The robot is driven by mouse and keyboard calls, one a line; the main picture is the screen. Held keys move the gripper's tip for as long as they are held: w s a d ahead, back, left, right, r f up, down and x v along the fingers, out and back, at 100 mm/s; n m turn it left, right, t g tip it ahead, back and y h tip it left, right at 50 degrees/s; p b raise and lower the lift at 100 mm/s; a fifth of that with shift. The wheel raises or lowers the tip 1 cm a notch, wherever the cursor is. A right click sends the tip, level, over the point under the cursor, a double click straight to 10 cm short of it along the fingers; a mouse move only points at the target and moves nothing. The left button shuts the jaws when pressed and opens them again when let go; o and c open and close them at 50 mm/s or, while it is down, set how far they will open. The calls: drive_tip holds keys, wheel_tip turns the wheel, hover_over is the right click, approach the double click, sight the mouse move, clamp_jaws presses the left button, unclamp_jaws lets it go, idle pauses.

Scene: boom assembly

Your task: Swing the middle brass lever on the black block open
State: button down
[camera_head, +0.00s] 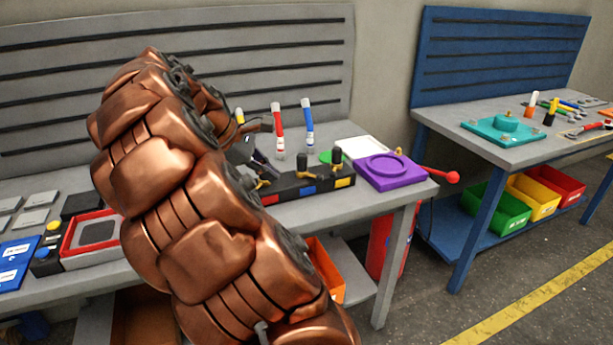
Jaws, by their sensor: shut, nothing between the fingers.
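The black block (285,196) sits near the front edge of the grey workbench, right of my arm. Its front face carries red, blue and yellow squares. The middle brass lever (304,175) shows small above the blue square, beneath a black upright knob (302,161). Another brass lever (344,167) is at the right end, by a second black knob. A brass piece shows at the left end (262,184). My gripper (262,172) is dark, shut and empty, over the block's left end and left of the middle lever. My copper-coloured arm hides part of it. Contact cannot be told.
A purple tray (409,176) stands close right of the block. Red and blue bottles (277,130) stand behind it. A red-framed box (92,240) lies left of my arm. A red-knobbed rod (452,177) juts past the bench's right end.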

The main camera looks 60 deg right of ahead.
sight(316, 181)
drive_tip(key=w+d+f+n+g+h, duration=0.1)
drive_tip(key=w+d+f+n, duration=0.15)
drive_tip(key=d, duration=0.35)
drive_tip(key=w+d+f+n, duration=0.1)
drive_tip(key=w+d+n, duration=0.2)
drive_tip(key=d, duration=0.2)
drive_tip(key=p+x, duration=0.1)
drive_tip(key=x, duration=0.9)
drive_tip(key=shift+d+r, duration=0.1)
drive_tip(key=shift+d, duration=0.05)
